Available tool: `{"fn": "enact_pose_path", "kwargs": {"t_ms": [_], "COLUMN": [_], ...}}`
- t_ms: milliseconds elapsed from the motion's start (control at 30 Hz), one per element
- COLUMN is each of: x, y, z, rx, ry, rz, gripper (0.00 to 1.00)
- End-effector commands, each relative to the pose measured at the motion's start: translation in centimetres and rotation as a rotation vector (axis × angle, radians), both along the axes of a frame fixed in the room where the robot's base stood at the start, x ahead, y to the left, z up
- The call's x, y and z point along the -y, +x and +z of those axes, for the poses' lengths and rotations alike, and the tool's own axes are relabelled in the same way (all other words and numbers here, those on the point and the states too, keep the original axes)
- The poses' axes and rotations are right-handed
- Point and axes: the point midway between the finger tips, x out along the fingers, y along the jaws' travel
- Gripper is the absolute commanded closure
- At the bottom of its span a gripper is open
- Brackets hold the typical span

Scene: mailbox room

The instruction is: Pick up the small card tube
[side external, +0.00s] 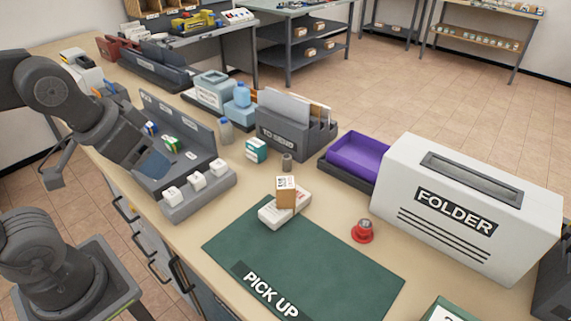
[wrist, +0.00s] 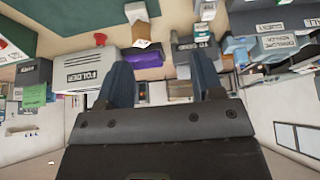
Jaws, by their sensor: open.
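A small grey-brown cylinder (side external: 287,161), which looks like the card tube, stands upright on the bench just in front of the grey TO SEND organiser (side external: 284,132). My gripper (side external: 154,165) is at the left, above the grey compartment rack and well apart from the cylinder. In the wrist view my gripper (wrist: 162,70) shows two dark blue fingers spread wide with nothing held between them. The wrist picture is upside down, and the cylinder is too small there to tell surely.
A small brown carton (side external: 286,188) sits on a white box (side external: 284,210) at the green PICK UP mat (side external: 310,262). A teal-and-white box (side external: 256,150) stands left of the cylinder. A purple tray (side external: 358,153), a red stamp (side external: 363,231) and the FOLDER box (side external: 465,205) are to the right.

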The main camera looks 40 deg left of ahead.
Motion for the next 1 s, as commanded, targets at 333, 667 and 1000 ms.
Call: {"fn": "enact_pose_path", "kwargs": {"t_ms": [333,667,1000], "x": [0.0,-0.2,-0.6], "y": [0.0,2.5,15.1], "z": [0.0,0.7,0.3], "rx": [0.0,-0.019,-0.069], "ry": [0.0,-0.002,-0.013], "rz": [0.0,0.038,0.219], "gripper": [0.41,0.41,0.41]}}
